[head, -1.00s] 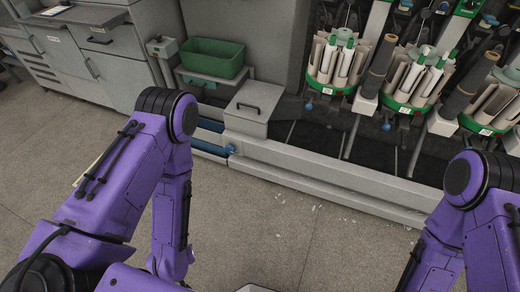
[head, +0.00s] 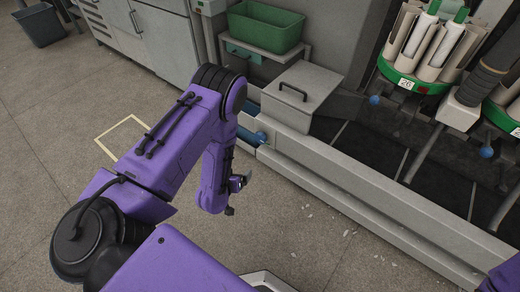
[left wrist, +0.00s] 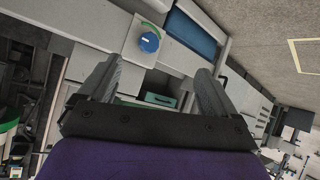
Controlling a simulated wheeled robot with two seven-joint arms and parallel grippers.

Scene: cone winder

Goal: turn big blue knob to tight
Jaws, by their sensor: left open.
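The big blue knob (left wrist: 149,42) shows in the left wrist view on a pale plate with a green arc beside it. In the head view the knob (head: 262,137) is a small blue shape low on the machine's base, just right of my left forearm. My left gripper (head: 238,184) hangs in front of the base, below the knob in the picture and apart from it. In the left wrist view its two fingers (left wrist: 160,75) are spread with nothing held between them, and the knob lies beyond them. My right gripper is out of view.
A green bin (head: 266,27) stands on a shelf beside a grey lidded box (head: 302,93). A long pale base rail (head: 350,190) runs to the lower right. Small blue knobs (head: 375,99) sit under the spindle units. The floor in front is open.

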